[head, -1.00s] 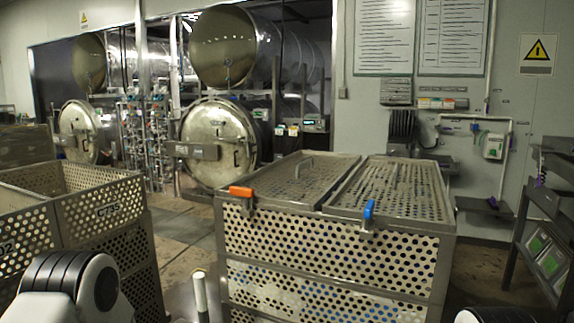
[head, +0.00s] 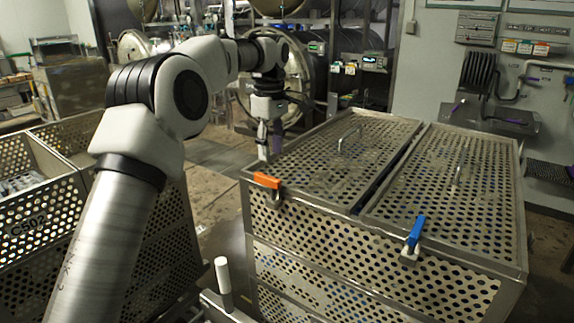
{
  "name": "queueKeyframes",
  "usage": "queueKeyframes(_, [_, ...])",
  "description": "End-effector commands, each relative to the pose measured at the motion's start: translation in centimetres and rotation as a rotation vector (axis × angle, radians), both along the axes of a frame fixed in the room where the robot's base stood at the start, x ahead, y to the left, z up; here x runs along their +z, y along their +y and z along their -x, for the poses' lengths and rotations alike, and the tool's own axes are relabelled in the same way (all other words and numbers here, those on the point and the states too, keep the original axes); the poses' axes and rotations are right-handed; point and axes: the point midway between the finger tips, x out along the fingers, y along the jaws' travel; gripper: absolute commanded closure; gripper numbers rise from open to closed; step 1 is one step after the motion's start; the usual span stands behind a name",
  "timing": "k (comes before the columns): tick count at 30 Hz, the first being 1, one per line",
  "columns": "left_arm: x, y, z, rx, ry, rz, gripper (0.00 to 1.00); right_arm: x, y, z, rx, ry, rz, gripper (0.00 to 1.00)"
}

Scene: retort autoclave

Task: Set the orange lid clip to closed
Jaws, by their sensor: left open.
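The orange lid clip (head: 267,181) sits on the front top edge of the perforated metal crate (head: 330,215), near its left corner. Its handle lies roughly level along the rim. My left gripper (head: 263,152) is open and points down just behind and above the clip, near the crate's left rim. I cannot tell whether it touches anything. The left perforated lid (head: 335,150) lies flat on the crate. My right gripper is not in view.
Lid handles stick up. Another perforated crate (head: 40,225) is at left, with a gap of floor between. A white-topped post (head: 223,275) stands before the crate. Retort vessels are behind.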

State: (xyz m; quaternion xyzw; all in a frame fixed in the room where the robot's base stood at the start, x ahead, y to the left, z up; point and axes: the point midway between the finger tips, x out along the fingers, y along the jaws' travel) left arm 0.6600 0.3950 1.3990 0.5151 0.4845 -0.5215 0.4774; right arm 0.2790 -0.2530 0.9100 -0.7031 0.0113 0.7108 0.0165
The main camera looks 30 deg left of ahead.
Motion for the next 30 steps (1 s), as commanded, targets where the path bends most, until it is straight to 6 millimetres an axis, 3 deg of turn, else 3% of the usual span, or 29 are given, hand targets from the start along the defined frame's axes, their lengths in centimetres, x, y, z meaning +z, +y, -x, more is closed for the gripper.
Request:
queueKeyframes(12, [-6.7,0.0,0.1,-0.003,0.000,0.001,0.58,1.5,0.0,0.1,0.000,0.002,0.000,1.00])
queueKeyframes(20, [-7.3,0.0,0.1,-0.003,-0.001,0.001,0.58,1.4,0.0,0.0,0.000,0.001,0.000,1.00])
queueKeyframes(24, [-7.3,0.0,0.1,-0.003,-0.001,0.001,1.00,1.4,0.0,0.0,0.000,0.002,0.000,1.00])
queueKeyframes(30, [-7.1,0.0,0.1,-0.003,-0.002,0.000,1.00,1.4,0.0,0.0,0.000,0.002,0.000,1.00])
